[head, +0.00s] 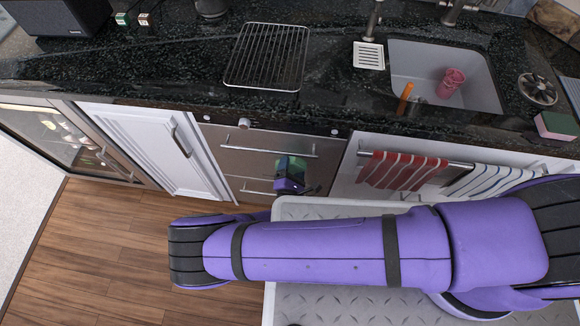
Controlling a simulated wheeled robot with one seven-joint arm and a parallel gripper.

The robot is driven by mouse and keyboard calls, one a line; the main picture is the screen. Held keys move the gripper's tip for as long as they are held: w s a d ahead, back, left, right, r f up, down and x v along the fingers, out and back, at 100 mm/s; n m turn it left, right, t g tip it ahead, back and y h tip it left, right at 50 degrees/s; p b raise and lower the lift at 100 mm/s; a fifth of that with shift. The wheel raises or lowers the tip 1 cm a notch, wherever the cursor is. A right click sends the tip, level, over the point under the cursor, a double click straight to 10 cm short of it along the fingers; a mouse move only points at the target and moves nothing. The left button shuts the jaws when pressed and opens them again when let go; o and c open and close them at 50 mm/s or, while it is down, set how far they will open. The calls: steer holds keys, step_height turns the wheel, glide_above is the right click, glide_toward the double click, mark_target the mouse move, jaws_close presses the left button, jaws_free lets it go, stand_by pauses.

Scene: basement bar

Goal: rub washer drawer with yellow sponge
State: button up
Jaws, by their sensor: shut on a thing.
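The stainless washer drawer front (238,150) is below the dark counter, left of centre, with a bar handle across it. A second drawer front with its own handle is below it. My gripper (289,184) is in front of the right part of these drawers. It is shut on a small block with a dark green face, the sponge (291,164); its yellow side is not clear to see. The sponge overlaps the upper drawer's lower right part in the picture. I cannot tell whether it touches the front. My purple arm hides the floor on the right.
The counter holds a wire rack (266,58), a sink (445,62) with a pink cup (451,83), and a pink and green sponge (556,125) at right. Striped towels (402,170) hang on a bar right of the drawers. A white cabinet door (150,140) is left. Wooden floor is clear at lower left.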

mark_target(272, 159)
steer(key=shift+n, duration=0.4)
steer(key=d, duration=0.4)
steer(key=shift+s+d+f, duration=0.25)
steer(key=shift+s+f, duration=0.05)
steer(key=shift+a, duration=0.15)
steer(key=shift+w+a+r, duration=0.1)
steer(key=shift+w+a, duration=0.05)
steer(key=shift+a, duration=1.75)
steer(key=shift+w+a+r, duration=0.1)
steer(key=shift+w+a, duration=0.05)
steer(key=shift+a, duration=1.7)
steer(key=shift+w+a+r, duration=0.1)
steer(key=shift+w+a, duration=0.05)
steer(key=shift+a, duration=1.75)
steer(key=shift+s, duration=0.1)
steer(key=shift+s+a, duration=0.15)
steer(key=shift+s, duration=1.3)
steer(key=shift+s+a, duration=0.1)
steer(key=shift+s, duration=1.35)
steer(key=shift+s, duration=0.15)
